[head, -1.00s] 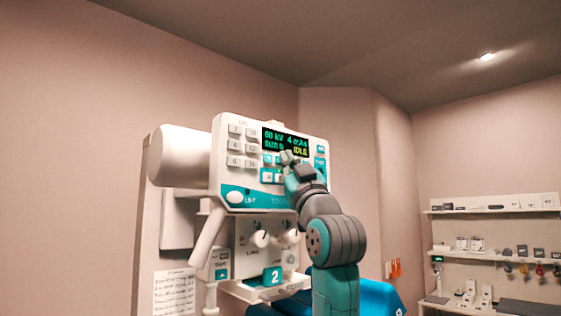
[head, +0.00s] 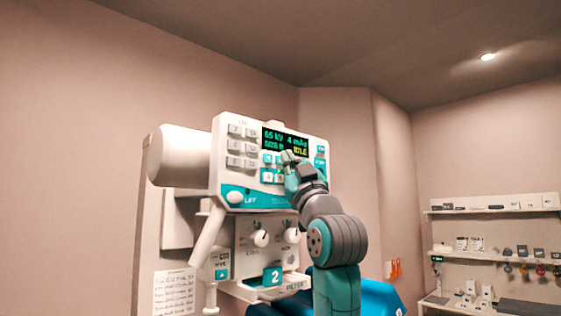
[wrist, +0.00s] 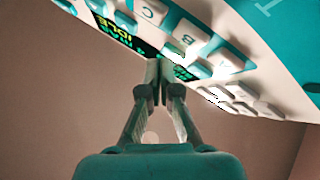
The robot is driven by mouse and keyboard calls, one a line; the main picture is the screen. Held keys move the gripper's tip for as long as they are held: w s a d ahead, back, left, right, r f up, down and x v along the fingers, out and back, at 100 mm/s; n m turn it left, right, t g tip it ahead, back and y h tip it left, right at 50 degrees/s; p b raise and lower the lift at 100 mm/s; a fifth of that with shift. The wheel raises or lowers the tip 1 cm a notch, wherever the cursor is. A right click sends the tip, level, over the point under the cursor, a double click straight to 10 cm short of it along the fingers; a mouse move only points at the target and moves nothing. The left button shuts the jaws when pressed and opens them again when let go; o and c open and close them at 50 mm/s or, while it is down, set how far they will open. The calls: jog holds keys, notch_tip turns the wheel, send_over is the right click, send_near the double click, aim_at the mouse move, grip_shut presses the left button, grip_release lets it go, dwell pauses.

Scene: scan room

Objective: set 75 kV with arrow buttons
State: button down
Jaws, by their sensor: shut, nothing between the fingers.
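The white and teal control panel (head: 281,203) carries a dark display (head: 285,137). The display reads 65 kV, 4 mAs and IDLE; the size line is partly hidden. Small arrow buttons (head: 267,159) sit just under the display. My gripper (head: 289,156) is shut and empty, its fingertips at the buttons under the display and covering some of them. In the wrist view the closed fingertips (wrist: 159,68) are close to the panel face by the display edge (wrist: 122,33). I cannot tell whether they touch a button.
Grey-white numbered keys (head: 235,147) line the panel's left side. Below are knobs (head: 261,238) and a tray marked 2 (head: 273,276). A written sheet (head: 174,292) hangs at lower left. Shelves (head: 495,210) with small items stand far right. A blue surface (head: 383,299) lies behind my arm.

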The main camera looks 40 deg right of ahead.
jog(key=shift+s, duration=0.5)
jog(key=shift+s+d, duration=0.1)
jog(key=shift+s, duration=2.4)
jog(key=s, duration=0.3)
jog(key=shift+s, duration=0.35)
jog(key=w, duration=0.8)
jog(key=shift+w, duration=0.4)
jog(key=shift+w, duration=0.1)
dwell(1.2)
